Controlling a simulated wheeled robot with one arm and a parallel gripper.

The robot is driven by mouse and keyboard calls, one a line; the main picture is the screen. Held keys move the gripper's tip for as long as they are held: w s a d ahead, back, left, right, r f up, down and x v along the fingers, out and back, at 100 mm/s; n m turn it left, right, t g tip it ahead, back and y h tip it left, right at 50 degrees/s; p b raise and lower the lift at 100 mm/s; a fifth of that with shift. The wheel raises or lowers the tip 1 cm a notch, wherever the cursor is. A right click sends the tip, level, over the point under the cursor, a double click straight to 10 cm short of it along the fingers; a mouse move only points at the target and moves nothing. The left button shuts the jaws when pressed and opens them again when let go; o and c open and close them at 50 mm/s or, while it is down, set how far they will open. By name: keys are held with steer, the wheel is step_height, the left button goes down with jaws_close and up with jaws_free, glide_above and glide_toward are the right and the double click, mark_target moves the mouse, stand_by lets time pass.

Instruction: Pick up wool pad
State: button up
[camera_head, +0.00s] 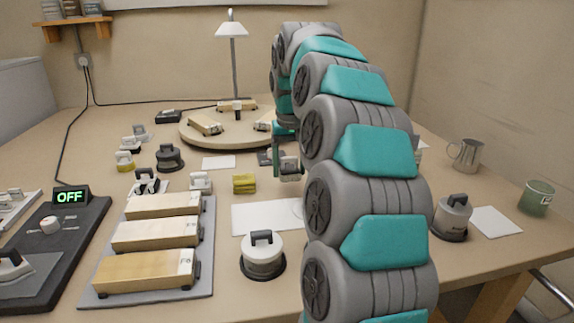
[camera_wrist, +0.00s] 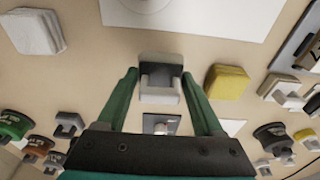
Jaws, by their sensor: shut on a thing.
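My gripper (camera_head: 288,170) is at mid-bench, pointing down, partly covered by my arm in the head view. In the wrist view its two green fingers (camera_wrist: 162,88) are shut on a small grey block with a pale notched grip, which I take to be the wool pad (camera_wrist: 161,72). The same block shows between the fingers in the head view (camera_head: 290,174). I cannot tell whether its underside touches the bench.
A yellow pad (camera_head: 244,184) lies left of the gripper, and a white sheet (camera_head: 262,218) lies in front. A white stacked pad (camera_wrist: 33,32) is across from the yellow one. A round turntable (camera_head: 200,138) stands behind. Wooden blocks (camera_head: 150,235) and a dark-based handled weight (camera_head: 263,256) are nearer.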

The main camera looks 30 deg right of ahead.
steer(key=s, duration=0.4)
steer(key=s+a+b, duration=0.1)
steer(key=s, duration=0.3)
steer(key=s+a+r, duration=0.1)
steer(key=s, duration=0.3)
steer(key=shift+s+a+r+b, duration=0.1)
steer(key=shift+s+b, duration=0.2)
steer(key=shift+b, duration=0.1)
